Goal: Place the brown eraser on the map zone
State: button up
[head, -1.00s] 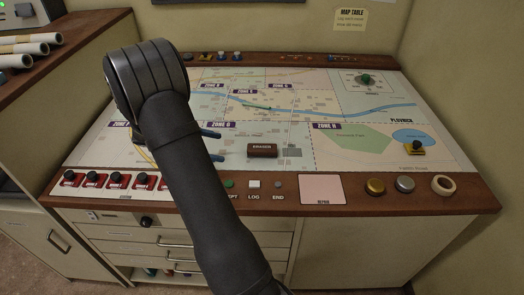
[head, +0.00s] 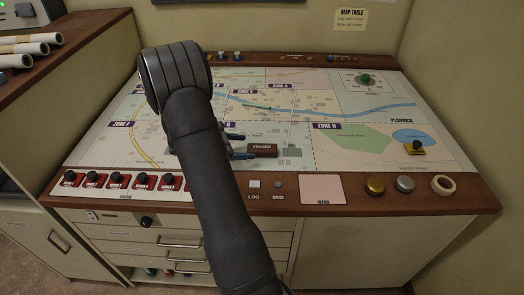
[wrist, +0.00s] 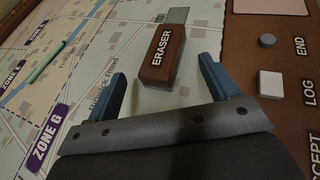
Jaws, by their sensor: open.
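The brown eraser (head: 262,150), a dark brown block lettered ERASER, lies on the printed map (head: 362,150), left of the ZONE H label. It also shows in the wrist view (wrist: 158,62). My gripper (head: 240,146) is open and empty, just left of the eraser in the head view. In the wrist view, the blue fingertips of my gripper (wrist: 162,70) stand apart on either side of the eraser's near end. I see no contact; the height gap is unclear. The map's zones have purple labels, among them ZONE G (wrist: 48,138). My arm hides part of the map.
A thin green pen (wrist: 45,62) lies on the map. The wooden front rail carries red switches (head: 118,180), a white LOG button (head: 254,184), a pink REPAD square (head: 322,188), round knobs (head: 375,187) and a tape roll (head: 443,184). The map's right side is mostly clear.

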aim_at(260, 147)
jog(key=x, duration=0.5)
jog(key=shift+d+r, duration=0.1)
jog(key=shift+d, duration=0.05)
jog(key=c, duration=1.2)
jog(key=shift+c, duration=0.3)
